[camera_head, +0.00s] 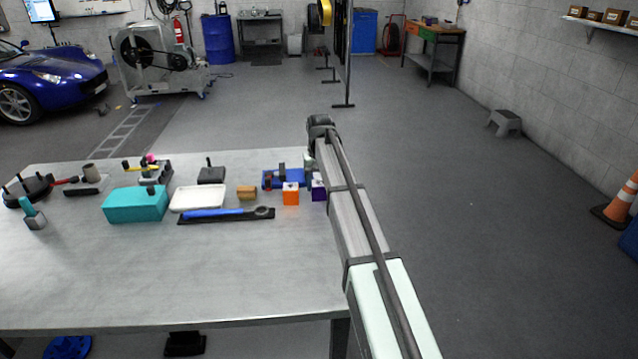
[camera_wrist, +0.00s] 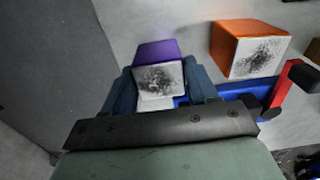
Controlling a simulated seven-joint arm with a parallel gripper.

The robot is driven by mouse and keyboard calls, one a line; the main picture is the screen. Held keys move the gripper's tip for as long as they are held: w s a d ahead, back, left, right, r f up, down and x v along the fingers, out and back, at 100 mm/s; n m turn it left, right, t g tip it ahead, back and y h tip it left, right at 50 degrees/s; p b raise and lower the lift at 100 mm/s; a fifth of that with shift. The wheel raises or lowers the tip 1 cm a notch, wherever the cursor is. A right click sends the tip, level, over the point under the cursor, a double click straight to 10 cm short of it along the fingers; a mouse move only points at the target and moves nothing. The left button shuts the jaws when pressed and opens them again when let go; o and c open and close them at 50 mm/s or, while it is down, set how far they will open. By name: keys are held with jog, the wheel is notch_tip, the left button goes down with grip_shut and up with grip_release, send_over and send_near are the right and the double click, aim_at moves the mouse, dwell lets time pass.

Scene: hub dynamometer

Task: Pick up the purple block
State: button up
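The purple block (camera_wrist: 156,52) has purple sides and a pale, dark-smudged top. In the wrist view it is between the two dark blue fingers of my gripper (camera_wrist: 160,82), one on each side. The fingers lie close along its sides, but I cannot tell whether they press on it. In the head view the purple block (camera_head: 319,190) shows at the table's right edge, partly hidden by my arm. My gripper's fingertips are mostly hidden there.
A blue fixture with a red part (camera_head: 270,181) is close behind. A tan block (camera_head: 246,192), white tray (camera_head: 197,199) and teal box (camera_head: 135,205) lie further left. The front tabletop is clear.

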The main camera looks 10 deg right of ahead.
aim_at(319, 182)
jog(key=shift+c, duration=1.2)
jog(key=shift+r, duration=4.05)
jog(key=shift+a, duration=0.1)
